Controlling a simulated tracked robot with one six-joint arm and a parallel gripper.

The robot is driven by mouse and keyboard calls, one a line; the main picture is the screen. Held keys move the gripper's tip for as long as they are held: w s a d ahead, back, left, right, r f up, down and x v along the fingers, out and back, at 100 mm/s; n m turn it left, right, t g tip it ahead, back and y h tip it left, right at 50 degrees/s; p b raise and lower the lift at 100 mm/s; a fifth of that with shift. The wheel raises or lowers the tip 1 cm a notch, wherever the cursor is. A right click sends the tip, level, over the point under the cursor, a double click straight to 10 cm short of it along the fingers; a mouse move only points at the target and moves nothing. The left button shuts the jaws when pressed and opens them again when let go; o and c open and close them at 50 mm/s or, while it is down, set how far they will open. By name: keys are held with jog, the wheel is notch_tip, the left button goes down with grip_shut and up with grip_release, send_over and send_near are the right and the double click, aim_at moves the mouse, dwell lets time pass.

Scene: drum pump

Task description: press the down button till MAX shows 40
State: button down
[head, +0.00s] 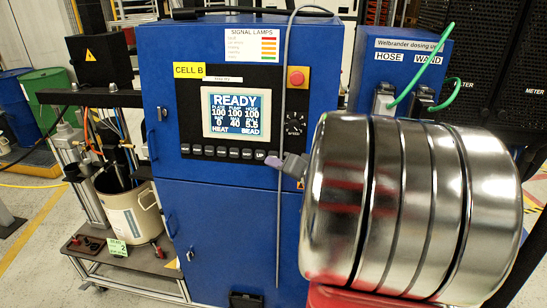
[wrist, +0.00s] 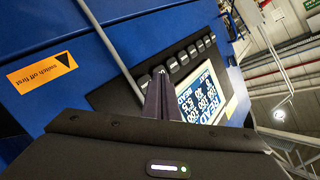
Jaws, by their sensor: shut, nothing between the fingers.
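The screen (head: 236,112) on the blue cabinet reads READY, with 100, 100, 100 above and 0, 40, 5.5 below. The middle lower number, under what looks like MAX, is 40. A row of dark buttons (head: 222,152) runs below the screen; one near its right end is marked UP. My gripper (head: 272,161) is shut and empty, its tips at the right end of this row. The down button is not readable and may be hidden behind them. In the wrist view the shut fingers (wrist: 160,76) point at the row's end; contact cannot be told.
A thin grey rod or cable (head: 281,210) hangs down the cabinet front close to my fingers. A red stop button (head: 298,77) and a dial (head: 295,124) sit right of the screen. A pail (head: 130,210) stands on a cart at left.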

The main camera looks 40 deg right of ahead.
jog(key=s+a, duration=0.2)
jog(key=a, duration=0.1)
jog(key=shift+s+a+r, duration=0.1)
jog(key=shift+s+r, duration=0.15)
jog(key=shift+r, duration=0.15)
dwell(0.7)
jog(key=a+f+n+g+y, duration=0.2)
jog(key=a+n+g+y, duration=0.35)
jog(key=a, duration=1.75)
jog(key=s+a+n+g+h, duration=0.2)
jog(key=s+a, duration=0.1)
jog(key=s, duration=0.4)
jog(key=s+a+f+n+g+h, duration=0.1)
jog(key=s+a+n+h, duration=0.1)
jog(key=s+a, duration=0.2)
jog(key=s, duration=0.3)
jog(key=shift+a+f+g, duration=0.2)
jog(key=shift+a+g, duration=0.1)
jog(key=shift+g, duration=0.05)
jog(key=shift+n, duration=0.25)
